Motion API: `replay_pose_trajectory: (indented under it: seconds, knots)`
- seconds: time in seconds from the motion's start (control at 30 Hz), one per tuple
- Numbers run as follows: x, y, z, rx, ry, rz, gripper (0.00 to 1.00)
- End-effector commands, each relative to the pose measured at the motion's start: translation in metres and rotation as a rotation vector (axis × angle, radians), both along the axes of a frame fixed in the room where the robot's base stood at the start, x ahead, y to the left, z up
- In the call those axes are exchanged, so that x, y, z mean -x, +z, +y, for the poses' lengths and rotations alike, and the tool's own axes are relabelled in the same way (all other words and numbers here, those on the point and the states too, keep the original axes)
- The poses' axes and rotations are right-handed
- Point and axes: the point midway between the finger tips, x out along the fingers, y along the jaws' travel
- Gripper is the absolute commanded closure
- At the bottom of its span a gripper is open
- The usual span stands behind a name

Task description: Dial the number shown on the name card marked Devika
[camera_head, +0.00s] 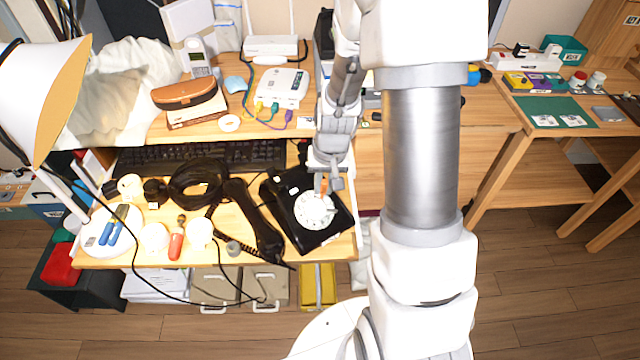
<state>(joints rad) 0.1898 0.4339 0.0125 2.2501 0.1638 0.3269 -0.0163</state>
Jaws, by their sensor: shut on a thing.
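A black rotary phone (297,236) with a white round dial (315,210) sits at the right end of the lit desk (338,246). Its black handset (248,218) lies off the body, to the left. My gripper (328,186) is over the upper part of the dial, shut on a small orange thing (321,184), mostly hidden by the fingers. I cannot tell whether it touches the dial. White cards (558,120) lie on a green mat at the right. Their writing is too small to read, so I cannot tell which card is marked Devika.
A black keyboard (200,157) and coiled black cable (198,183) are left of the phone. A red screwdriver (176,243), white round items and a lamp (45,85) are further left. A white router (283,87) stands on the shelf behind. My arm blocks the middle right.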

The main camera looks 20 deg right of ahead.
Motion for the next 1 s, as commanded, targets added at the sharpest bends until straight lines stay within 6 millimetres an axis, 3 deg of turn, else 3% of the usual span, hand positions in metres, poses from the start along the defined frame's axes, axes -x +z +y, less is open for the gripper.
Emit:
replay_pose_trajectory:
  seconds: [1.0]
  knots:
    - [0.011, -0.006, -0.008, 0.0, 0.0, 0.0, 1.0]
